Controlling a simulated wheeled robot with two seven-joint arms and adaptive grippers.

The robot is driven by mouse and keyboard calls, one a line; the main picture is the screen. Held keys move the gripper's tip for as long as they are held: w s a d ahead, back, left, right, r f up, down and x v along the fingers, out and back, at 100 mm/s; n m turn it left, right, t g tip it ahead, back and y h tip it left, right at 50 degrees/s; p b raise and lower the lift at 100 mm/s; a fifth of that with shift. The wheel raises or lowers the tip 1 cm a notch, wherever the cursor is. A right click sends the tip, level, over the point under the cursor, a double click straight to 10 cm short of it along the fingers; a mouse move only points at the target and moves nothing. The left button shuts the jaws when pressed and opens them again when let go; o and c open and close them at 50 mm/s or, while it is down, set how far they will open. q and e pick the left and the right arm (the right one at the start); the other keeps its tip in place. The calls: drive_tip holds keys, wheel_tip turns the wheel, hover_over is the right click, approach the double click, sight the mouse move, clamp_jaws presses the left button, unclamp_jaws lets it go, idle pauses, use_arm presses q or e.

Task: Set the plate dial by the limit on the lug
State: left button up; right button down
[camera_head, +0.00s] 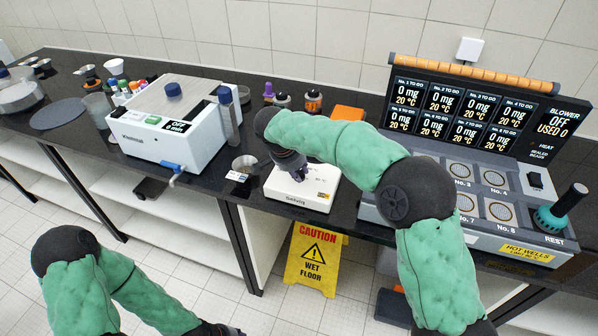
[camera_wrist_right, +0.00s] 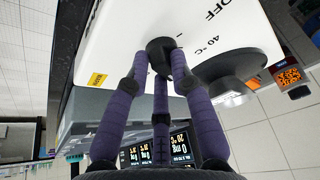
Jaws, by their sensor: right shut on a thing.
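The white plate unit (camera_head: 297,199) stands near the front edge of the black bench. In the right wrist view its white face (camera_wrist_right: 120,25) carries the marks OFF and 40 °C around a dark round dial (camera_wrist_right: 160,46). My right gripper (camera_head: 297,172) is over the unit; in the wrist view its purple fingers (camera_wrist_right: 163,72) are shut on the dial. The dial's pointer is hidden. A small yellow label (camera_wrist_right: 97,80) sits at the unit's edge; its print is too small to read. My left gripper (camera_head: 222,330) is barely in view at the bottom edge.
A metal cup (camera_head: 243,166) stands left of the unit. A white bath box (camera_head: 160,140) is further left. The well heater (camera_head: 470,215) with its display panel is right, beyond my right arm. A yellow caution sign (camera_head: 313,262) stands on the floor below.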

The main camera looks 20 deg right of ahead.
drive_tip(key=shift+m, duration=0.4)
drive_tip(key=c, duration=1.1)
unclamp_jaws()
drive_tip(key=shift+o, duration=0.2)
drive_tip(key=shift+r, duration=0.1)
drive_tip(key=v, duration=1.2)
drive_tip(key=shift+w, duration=0.2)
